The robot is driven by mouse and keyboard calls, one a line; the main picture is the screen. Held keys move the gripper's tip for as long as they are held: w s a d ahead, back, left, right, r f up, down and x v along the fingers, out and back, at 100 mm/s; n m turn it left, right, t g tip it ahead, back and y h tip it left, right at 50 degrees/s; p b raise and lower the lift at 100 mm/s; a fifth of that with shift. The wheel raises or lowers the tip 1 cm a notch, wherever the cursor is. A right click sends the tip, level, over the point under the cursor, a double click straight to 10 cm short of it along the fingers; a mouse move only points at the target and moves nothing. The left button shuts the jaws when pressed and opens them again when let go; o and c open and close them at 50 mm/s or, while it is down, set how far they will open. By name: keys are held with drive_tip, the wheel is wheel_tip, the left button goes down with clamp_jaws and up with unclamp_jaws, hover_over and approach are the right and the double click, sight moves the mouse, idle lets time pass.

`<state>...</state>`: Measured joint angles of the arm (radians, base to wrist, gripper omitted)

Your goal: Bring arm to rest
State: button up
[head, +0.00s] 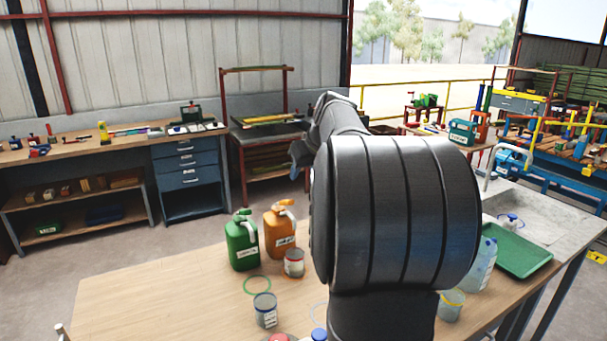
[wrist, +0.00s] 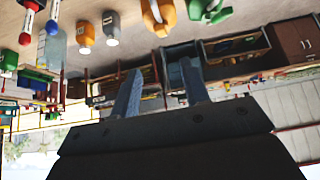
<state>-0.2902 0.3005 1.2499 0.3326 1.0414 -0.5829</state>
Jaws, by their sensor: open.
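My gripper (wrist: 161,70) shows in the wrist view with its two blue-grey fingers apart and nothing between them. The wrist picture is upside down, with the tabletop along its upper part. My gripper appears raised clear of the table. In the head view my dark arm fills the middle and hides most of the wrist and the gripper. The wooden table (head: 150,290) lies below the arm. A green jug (head: 242,240) and an orange jug (head: 281,228) stand on it, left of the arm; they also show in the wrist view.
Cans with a red rim (head: 293,263) and a blue rim (head: 265,311) stand near the jugs, by a green ring (head: 257,285). Right of the arm are a pale blue bottle (head: 484,268), a yellow-rimmed cup (head: 450,306) and a green tray (head: 521,251). The table's left part is clear.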

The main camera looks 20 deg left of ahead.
sight(289, 201)
drive_tip(key=x, duration=1.7)
drive_tip(key=shift+w+a+f, duration=0.1)
drive_tip(key=shift+w+a, duration=0.1)
drive_tip(key=shift+d, duration=0.1)
